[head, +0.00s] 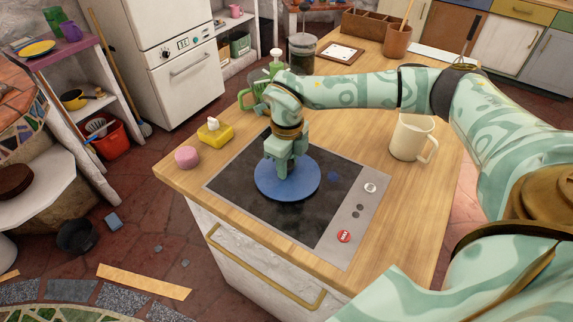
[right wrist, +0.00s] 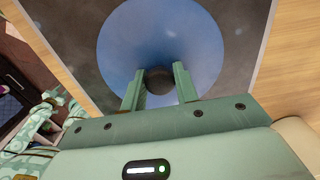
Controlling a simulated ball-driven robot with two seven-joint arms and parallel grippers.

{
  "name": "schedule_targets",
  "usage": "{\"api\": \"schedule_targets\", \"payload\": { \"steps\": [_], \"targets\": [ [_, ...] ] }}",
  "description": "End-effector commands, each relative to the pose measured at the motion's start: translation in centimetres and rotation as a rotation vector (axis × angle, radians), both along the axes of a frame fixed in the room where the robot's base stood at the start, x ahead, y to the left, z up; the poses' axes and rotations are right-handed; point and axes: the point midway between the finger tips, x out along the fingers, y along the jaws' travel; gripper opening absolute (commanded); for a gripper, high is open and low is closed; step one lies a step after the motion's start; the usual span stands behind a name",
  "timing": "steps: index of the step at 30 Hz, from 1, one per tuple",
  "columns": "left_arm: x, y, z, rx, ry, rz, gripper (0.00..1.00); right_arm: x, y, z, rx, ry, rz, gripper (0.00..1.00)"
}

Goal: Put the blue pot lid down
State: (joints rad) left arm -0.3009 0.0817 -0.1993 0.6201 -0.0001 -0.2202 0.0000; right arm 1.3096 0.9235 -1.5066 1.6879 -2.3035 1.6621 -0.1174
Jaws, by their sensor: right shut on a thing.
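The blue pot lid (head: 308,184) is a round disc over the dark cooktop (head: 235,190) on the wooden counter. My right gripper (head: 283,172) comes down over the lid's centre from above. In the right wrist view the fingers (right wrist: 157,85) stand on both sides of the lid's dark round knob, shut on it. The blue disc (right wrist: 160,35) fills the top of that view. The lid looks level and at or close to the cooktop surface; I cannot tell whether it touches. My left gripper does not show.
A pink round thing (head: 187,157) and a yellow block (head: 215,133) are left of the cooktop. A cream mug (head: 412,138) stands to the right. A green pitcher (head: 256,95) and a glass jar (head: 302,54) stand behind. The cooktop's near part is bare.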

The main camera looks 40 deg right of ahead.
Motion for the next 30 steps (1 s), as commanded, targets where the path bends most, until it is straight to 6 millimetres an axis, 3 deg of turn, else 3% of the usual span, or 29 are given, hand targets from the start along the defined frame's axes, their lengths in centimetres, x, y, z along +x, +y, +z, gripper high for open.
{"api": "schedule_targets", "payload": {
  "steps": [9, 10, 12, 23, 30],
  "targets": [
    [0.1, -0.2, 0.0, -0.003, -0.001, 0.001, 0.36, 0.0, 0.0, -0.3, 0.000, -0.002, 0.000, 0.04],
    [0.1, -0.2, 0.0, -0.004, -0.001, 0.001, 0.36, 0.0, 0.0, -0.3, -0.001, -0.001, 0.000, 0.35],
    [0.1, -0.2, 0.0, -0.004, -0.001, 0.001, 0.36, 0.0, 0.0, -0.2, 0.000, -0.002, 0.000, 0.52],
    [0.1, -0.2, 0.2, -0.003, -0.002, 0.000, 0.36, 0.1, -0.1, 0.5, -0.001, -0.004, 0.000, 0.52],
    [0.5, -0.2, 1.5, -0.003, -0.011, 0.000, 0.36, 0.1, -0.1, 5.7, 0.000, -0.008, 0.000, 0.52]
  ]
}}
